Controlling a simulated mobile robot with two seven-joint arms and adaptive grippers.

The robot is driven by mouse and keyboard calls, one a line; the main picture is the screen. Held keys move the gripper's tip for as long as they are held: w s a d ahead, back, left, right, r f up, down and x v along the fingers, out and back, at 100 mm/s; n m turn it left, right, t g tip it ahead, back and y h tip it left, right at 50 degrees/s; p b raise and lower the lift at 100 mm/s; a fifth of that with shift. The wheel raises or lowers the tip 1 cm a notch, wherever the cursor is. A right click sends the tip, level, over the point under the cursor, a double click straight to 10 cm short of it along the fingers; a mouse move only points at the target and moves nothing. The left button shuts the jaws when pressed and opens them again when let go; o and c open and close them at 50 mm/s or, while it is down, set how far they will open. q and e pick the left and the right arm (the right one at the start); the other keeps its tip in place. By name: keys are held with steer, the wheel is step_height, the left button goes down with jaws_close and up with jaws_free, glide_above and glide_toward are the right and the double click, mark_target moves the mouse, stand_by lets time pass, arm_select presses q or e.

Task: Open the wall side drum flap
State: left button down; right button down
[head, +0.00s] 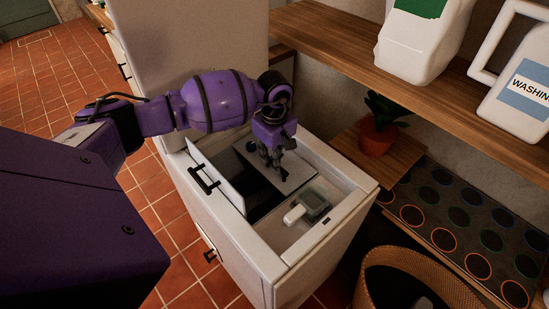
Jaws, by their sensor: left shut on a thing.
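A white top-opening cabinet (262,262) stands in the middle of the head view, its top open. Inside it, a pale grey flap (302,172) lies on the wall side, beside a dark opening (262,192). My left gripper (273,163) points down over this flap. It is shut on a part of the flap; its fingertips and the held part are small and partly covered by the gripper. A white panel with a black handle (204,181) stands at the left side of the opening. My right gripper is not in view.
A small clear tray with a white handle (294,214) sits in the cabinet's near recess. A potted plant (377,143) stands on a wooden ledge to the right. White jugs (414,48) stand on the shelf behind. A wicker basket (385,258) is at the lower right.

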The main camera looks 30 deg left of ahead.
arm_select(q)
steer(key=shift+w+r, duration=0.15)
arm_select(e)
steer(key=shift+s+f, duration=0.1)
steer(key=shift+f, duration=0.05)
